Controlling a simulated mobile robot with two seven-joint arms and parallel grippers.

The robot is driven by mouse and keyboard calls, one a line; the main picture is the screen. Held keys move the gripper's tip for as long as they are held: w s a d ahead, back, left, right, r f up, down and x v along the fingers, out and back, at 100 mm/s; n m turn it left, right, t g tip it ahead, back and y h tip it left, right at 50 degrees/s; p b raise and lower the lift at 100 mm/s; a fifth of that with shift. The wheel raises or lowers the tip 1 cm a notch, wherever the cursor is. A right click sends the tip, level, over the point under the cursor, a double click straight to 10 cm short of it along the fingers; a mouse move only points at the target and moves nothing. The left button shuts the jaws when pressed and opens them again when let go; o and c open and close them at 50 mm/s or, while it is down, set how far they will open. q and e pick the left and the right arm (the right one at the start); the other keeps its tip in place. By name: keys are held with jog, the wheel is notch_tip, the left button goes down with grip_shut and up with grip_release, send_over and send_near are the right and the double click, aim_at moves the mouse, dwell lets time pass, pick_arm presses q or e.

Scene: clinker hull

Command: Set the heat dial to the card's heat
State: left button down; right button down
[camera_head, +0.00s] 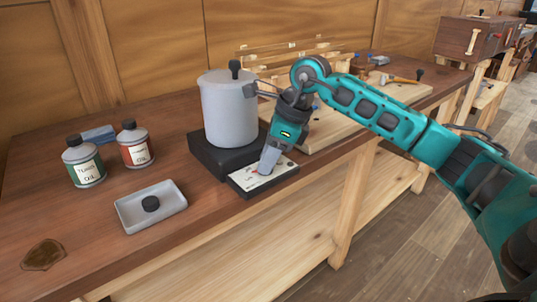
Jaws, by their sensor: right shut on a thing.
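My right gripper (268,168) reaches down from the right onto the pale panel (250,179) at the front of a dark heater base (207,160). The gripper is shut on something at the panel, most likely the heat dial. The dial itself is hidden behind the fingers, so its setting cannot be read. A grey lidded pot (228,112) with a black knob stands upright on the heater base. No card with a heat setting can be made out. My left gripper is not in view.
A green-labelled oil can (84,165), a red-labelled can (136,148) and a blue block (98,134) stand at the left. A grey tray (130,216) holds a black round piece (150,204). A wooden board (325,128) lies behind my right gripper. The bench's front left is mostly clear.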

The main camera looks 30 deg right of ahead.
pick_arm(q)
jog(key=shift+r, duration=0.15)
pick_arm(e)
jog(key=m+h, duration=0.1)
jog(key=m, duration=0.2)
jog(key=m+t, duration=0.1)
jog(key=m, duration=0.1)
jog(key=shift+s+a+m+h, duration=0.1)
jog(key=shift+a+m+h, duration=0.05)
jog(key=shift+m+h, duration=0.25)
jog(key=shift+t, duration=0.3)
jog(key=c, duration=0.8)
grip_release()
jog(key=shift+c, duration=0.2)
pick_arm(q)
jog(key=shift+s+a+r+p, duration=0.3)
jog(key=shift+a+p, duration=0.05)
jog(key=shift+p, duration=0.6)
pick_arm(e)
jog(key=v, duration=1.3)
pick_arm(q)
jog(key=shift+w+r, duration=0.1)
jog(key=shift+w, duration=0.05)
pick_arm(e)
jog(key=shift+a, duration=0.1)
